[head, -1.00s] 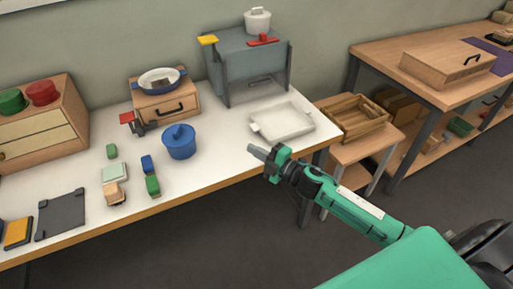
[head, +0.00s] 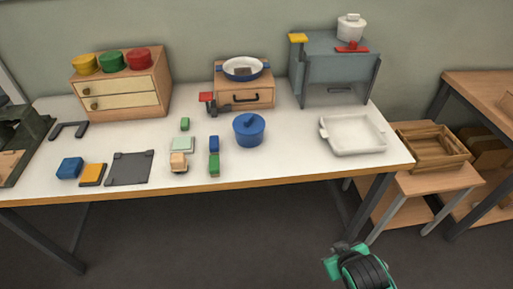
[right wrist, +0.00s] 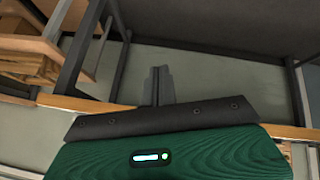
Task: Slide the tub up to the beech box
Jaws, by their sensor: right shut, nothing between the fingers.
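A shallow white tub (head: 352,136), the open tray-like one, sits on the right part of the white table in the head view. A pale wooden box with a drawer and a black handle (head: 246,97), which I take for the beech box, stands further back to its left. The two are apart. My right gripper (right wrist: 158,84) is shut and empty in the right wrist view. In the head view part of my right arm shows at the bottom, off the table. My left gripper is not in view.
A grey stand (head: 335,75) is behind the tub, with a white pot (head: 350,27) on top. A wooden crate (head: 433,147) is on a lower bench at the right. Several small blocks lie left of the blue pot. The table between pot and tub is clear.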

